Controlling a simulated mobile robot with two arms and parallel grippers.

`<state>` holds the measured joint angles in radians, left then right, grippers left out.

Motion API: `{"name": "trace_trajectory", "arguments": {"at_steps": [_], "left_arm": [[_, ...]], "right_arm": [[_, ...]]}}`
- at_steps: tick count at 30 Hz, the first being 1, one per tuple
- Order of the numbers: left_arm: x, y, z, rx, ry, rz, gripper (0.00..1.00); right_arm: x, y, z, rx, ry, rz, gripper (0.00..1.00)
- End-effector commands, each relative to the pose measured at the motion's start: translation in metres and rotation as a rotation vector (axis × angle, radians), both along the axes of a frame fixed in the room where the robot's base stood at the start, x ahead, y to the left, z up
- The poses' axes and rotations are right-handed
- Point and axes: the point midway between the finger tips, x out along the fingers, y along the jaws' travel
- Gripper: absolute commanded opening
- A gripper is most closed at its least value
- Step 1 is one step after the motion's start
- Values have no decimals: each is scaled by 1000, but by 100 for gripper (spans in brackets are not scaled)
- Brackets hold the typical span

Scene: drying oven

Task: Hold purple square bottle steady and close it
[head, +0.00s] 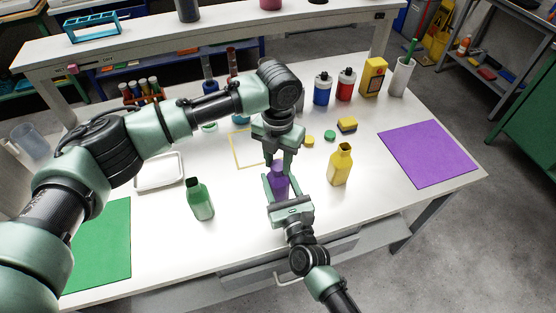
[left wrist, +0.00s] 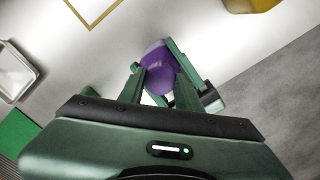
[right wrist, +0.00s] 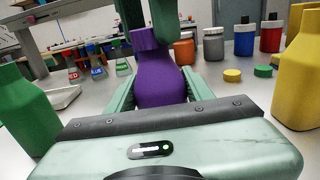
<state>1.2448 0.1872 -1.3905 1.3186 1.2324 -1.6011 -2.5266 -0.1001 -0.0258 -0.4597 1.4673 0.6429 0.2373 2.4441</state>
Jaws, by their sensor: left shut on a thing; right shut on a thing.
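The purple square bottle (head: 279,184) stands at the middle of the table's near part. My right gripper (right wrist: 162,92) is shut on its body from the near side. My left gripper (head: 279,163) reaches down from above and is shut on the purple cap at the bottle's top. In the right wrist view, the purple cap (right wrist: 146,40) sits at the neck between the left fingers, looking slightly tilted; I cannot tell whether it is fully seated. In the left wrist view, the cap (left wrist: 160,80) shows between the fingertips above the bottle's shoulder (left wrist: 157,54).
An open green bottle (head: 200,200) stands to the left and an open yellow bottle (head: 341,165) to the right. A green cap (head: 330,136) and a yellow cap (head: 309,141) lie behind. A white tray (head: 159,172) and a purple mat (head: 428,153) lie on the table.

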Motion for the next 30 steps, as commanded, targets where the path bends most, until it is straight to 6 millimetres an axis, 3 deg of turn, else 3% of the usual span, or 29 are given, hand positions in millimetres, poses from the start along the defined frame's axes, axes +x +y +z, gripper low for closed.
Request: {"name": "trace_trajectory", "arguments": {"at_steps": [3,7,19,20,22,30], "left_arm": [[0,0,0,0,-1,-230,0],[1,0,0,0,-1,-404,0],[1,0,0,0,-1,-481,0],[1,0,0,0,-1,-481,39],[1,0,0,0,-1,-480,55],[0,0,0,0,-1,-479,55]], "right_arm": [[0,0,-1,-1,2,0,0],[0,0,-1,-1,2,0,0],[0,0,-1,-1,3,0,0],[0,0,-1,-1,3,0,0],[0,0,-1,-1,3,0,0],[0,0,-1,-1,2,0,0]]}}
